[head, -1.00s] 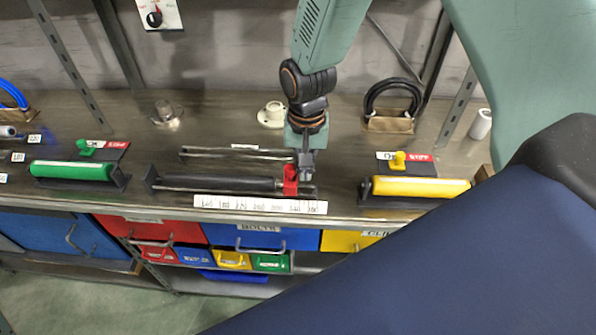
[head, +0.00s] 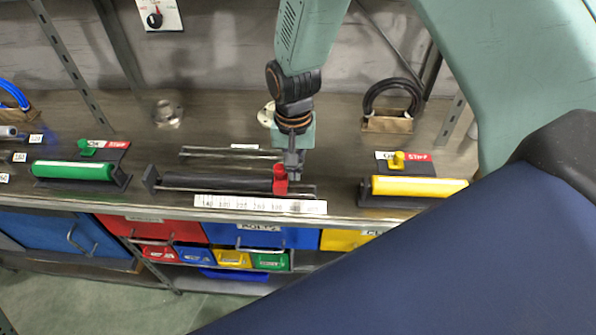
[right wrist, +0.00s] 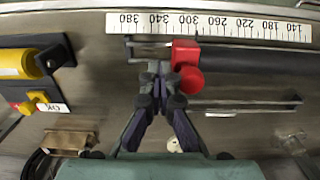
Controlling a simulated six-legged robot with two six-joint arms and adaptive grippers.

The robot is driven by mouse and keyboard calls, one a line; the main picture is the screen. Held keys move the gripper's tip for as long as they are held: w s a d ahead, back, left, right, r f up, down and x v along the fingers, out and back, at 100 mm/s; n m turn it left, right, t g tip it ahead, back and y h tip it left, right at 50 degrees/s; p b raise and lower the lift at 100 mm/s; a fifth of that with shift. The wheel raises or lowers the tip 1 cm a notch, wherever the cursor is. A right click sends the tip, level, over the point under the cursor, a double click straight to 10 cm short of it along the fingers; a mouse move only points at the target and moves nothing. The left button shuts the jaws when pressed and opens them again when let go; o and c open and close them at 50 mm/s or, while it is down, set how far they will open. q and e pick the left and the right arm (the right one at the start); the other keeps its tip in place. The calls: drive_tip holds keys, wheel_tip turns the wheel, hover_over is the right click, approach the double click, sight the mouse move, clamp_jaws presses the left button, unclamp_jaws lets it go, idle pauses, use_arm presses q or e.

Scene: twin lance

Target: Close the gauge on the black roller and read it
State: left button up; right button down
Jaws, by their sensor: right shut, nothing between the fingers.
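The black roller (head: 215,182) lies in its holder on the bench, and it also shows in the right wrist view (right wrist: 260,60). The red gauge slider (head: 280,181) sits on a rail at the roller's end; it also shows in the right wrist view (right wrist: 187,54), against the roller's end or very near it. A white scale (head: 260,204) runs along the front; in the wrist view the slider stands near the 300 mark. My right gripper (head: 292,178) is shut and empty, its tips (right wrist: 158,70) beside the slider's outer side, touching or nearly so. My left gripper is out of view.
A green roller (head: 72,170) stands left and a yellow roller (head: 420,186) right, each with an OK/STOP plate. A thin rail (head: 225,152) lies behind the black roller. Coloured drawers (head: 260,237) are below the bench edge.

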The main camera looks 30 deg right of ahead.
sight(279, 167)
drive_tip(key=shift+w+a, duration=0.25)
drive_tip(key=shift+a, duration=0.15)
drive_tip(key=shift+w+a+p, duration=0.25)
drive_tip(key=shift+w+a, duration=0.05)
drive_tip(key=shift+a, duration=0.2)
drive_tip(key=shift+w+a+p, duration=0.2)
drive_tip(key=shift+w+a, duration=0.1)
drive_tip(key=shift+a, duration=0.2)
drive_tip(key=shift+d, duration=0.15)
idle(0.4)
drive_tip(key=shift+s+d+p, duration=0.3)
drive_tip(key=shift+s+d, duration=0.25)
drive_tip(key=shift+d, duration=0.2)
wheel_tip(279, 167, up, 8)
drive_tip(key=p, duration=0.7)
drive_tip(key=shift+f, duration=0.1)
idle(0.5)
